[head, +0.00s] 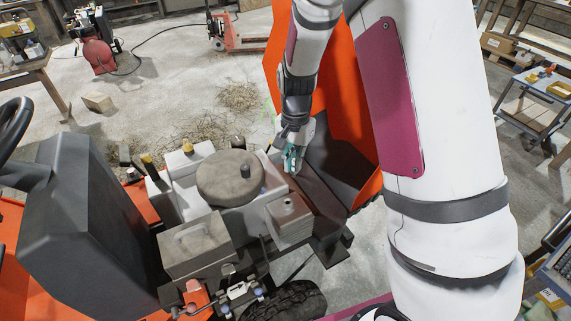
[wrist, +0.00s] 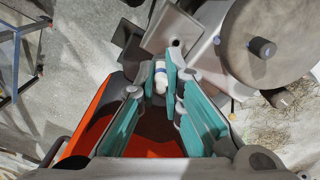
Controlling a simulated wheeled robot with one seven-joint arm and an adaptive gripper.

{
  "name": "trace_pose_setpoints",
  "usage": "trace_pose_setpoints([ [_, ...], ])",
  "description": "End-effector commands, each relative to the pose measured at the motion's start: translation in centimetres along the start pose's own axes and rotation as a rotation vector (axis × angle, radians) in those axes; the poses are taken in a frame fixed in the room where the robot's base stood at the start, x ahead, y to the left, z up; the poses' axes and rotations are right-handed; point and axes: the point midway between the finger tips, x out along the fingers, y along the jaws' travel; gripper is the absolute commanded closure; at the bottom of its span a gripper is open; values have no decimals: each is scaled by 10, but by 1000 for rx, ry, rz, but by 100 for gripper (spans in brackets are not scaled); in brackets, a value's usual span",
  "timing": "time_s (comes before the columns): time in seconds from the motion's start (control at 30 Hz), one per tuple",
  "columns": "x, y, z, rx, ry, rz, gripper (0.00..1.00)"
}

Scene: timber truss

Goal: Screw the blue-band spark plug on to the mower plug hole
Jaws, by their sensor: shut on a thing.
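My gripper (head: 291,158) with teal finger pads hangs over the right side of the mower engine (head: 250,212). In the wrist view my gripper (wrist: 161,82) is shut on a small white spark plug (wrist: 160,75) held between its fingertips. A bluish mark shows near the plug's far end, but it is too small to read clearly. In the head view the fingers hide the plug. A grey block (head: 290,222) with a small round boss on top stands just below my gripper; it also shows in the wrist view (wrist: 168,25). I cannot tell which spot is the plug hole.
A round grey cover (head: 230,178) with a dark knob rises left of my gripper. Orange bodywork (head: 285,60) stands close behind the arm. Small coloured pieces (head: 240,291) sit at the front of the mower. Straw-strewn floor (head: 200,105) lies beyond.

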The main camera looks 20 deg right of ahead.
Motion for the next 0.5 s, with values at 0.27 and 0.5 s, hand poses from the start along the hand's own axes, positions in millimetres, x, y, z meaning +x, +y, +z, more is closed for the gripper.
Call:
trace_pose_setpoints([
  [0.27,21,-15,-14,462,0,-1,100],
  [0.5,36,-25,-23,864,-1,0,100],
])
